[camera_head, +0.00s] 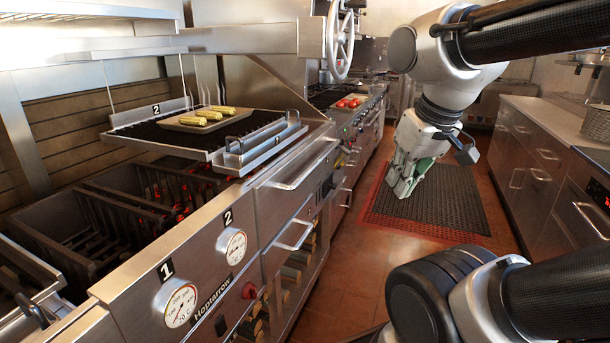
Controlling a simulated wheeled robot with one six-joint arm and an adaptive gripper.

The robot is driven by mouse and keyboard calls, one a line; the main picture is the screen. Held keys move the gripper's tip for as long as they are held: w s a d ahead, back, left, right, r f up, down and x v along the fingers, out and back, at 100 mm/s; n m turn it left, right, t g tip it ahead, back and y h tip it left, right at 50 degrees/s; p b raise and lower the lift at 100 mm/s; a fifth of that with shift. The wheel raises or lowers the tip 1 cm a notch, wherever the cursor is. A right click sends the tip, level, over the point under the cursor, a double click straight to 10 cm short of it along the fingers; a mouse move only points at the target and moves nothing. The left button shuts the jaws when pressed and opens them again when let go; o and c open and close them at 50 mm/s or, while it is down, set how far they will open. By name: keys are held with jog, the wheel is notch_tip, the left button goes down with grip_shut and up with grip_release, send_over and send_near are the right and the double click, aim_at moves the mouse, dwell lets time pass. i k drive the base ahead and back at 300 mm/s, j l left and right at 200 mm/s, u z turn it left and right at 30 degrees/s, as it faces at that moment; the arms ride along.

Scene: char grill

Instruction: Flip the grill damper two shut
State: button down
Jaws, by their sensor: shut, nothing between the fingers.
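The char grill (250,262) stands at the left, with a steel front, round gauges and black "1" and "2" labels. The gauge marked 2 (232,246) is right of the gauge marked 1 (181,304). A second "2" label stands behind the raised grate (150,131). Steel bar handles (300,172) and a dark knob (328,186) are on the front; I cannot tell which part is damper two or its position. My gripper (401,187), with greenish fingers, points down over the aisle, shut and empty, to the right of the grill and apart from it.
A tray (184,124) of corn lies on the grate. Glowing coals (170,190) lie below it. A handwheel (341,40) hangs above. A dark mat (440,205) covers the aisle floor. A counter with drawers (540,165) lines the right side.

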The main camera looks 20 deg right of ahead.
aim_at(329, 184)
jog(key=i+l, duration=0.65)
jog(key=l, duration=0.25)
jog(key=i+l+z, duration=0.15)
jog(key=i+l, duration=0.5)
jog(key=l, duration=0.25)
jog(key=i+l, duration=0.7)
jog(key=l+z, duration=0.05)
jog(key=l, duration=0.1)
